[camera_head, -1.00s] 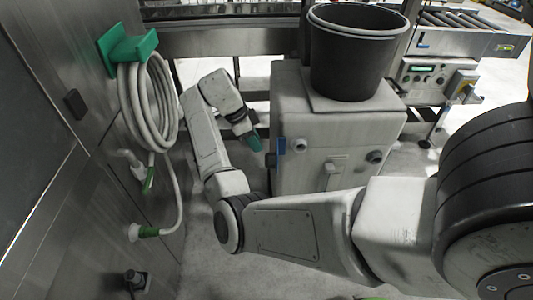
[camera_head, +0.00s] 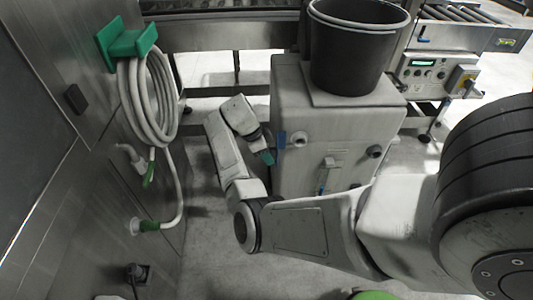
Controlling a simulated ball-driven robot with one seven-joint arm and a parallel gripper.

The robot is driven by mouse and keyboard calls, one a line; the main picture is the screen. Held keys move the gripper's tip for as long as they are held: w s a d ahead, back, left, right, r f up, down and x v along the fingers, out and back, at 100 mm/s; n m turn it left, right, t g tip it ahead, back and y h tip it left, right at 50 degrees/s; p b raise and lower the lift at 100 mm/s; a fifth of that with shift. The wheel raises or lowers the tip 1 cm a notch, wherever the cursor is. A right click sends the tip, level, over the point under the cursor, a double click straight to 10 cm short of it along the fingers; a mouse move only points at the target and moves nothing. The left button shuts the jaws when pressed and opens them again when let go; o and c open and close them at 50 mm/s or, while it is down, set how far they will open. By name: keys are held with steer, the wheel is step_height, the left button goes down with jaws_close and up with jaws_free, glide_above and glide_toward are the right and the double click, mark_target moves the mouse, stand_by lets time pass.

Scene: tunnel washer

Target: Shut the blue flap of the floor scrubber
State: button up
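The floor scrubber appears to be the light grey box-shaped machine (camera_head: 300,110) in the middle of the head view. A small upright blue piece, seemingly the blue flap (camera_head: 281,139), is at the left edge of its front. It looks edge-on, so I cannot tell how far open it is. My gripper (camera_head: 267,158) has teal fingertips, pointing down and right, just below and left of the blue piece. The tips look close to the machine's left edge; contact is unclear. The fingers are too small to tell open from shut. Nothing shows held.
A black bucket (camera_head: 358,55) stands on the machine. Knobs and a handle (camera_head: 329,163) stick out of its front, with a small blue bit (camera_head: 321,187) below. A coiled hose (camera_head: 147,100) hangs on the left steel wall. Floor (camera_head: 205,255) is clear between wall and machine.

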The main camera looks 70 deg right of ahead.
steer(key=shift+c, duration=0.5)
jaws_close()
